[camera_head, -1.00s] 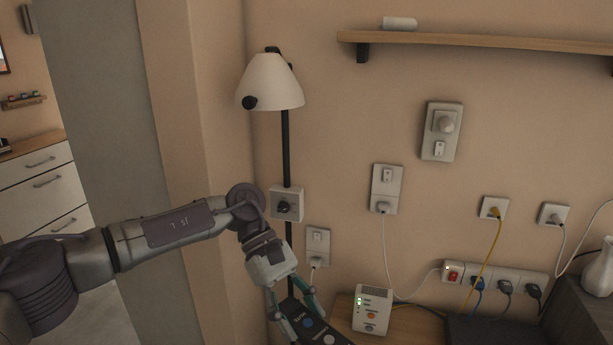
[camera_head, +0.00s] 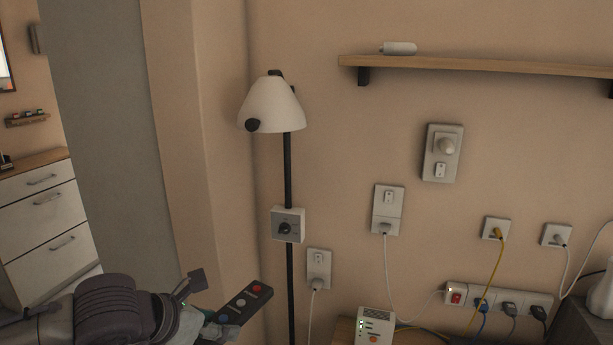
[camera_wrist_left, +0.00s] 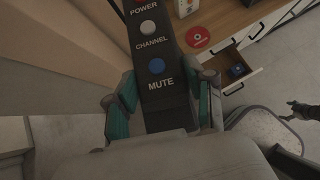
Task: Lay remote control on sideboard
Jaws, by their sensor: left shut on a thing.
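My left gripper (camera_head: 207,318) is shut on the black remote control (camera_head: 246,303), which has red, white and blue buttons. The remote is held in the air in front of the wall, tilted, left of the lamp pole. In the left wrist view the remote (camera_wrist_left: 151,62) lies between the two green-sided fingers (camera_wrist_left: 162,103), its button face visible and its far end cut off. A white drawer unit with a wooden top, possibly the sideboard, stands at far left (camera_head: 45,210).
A floor lamp (camera_head: 271,105) stands by the wall, near the remote. A white device (camera_head: 375,327) stands at the bottom. The wrist view shows a wooden top (camera_wrist_left: 220,20) bearing a red disc (camera_wrist_left: 198,38), above an open drawer with a blue item (camera_wrist_left: 237,71).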

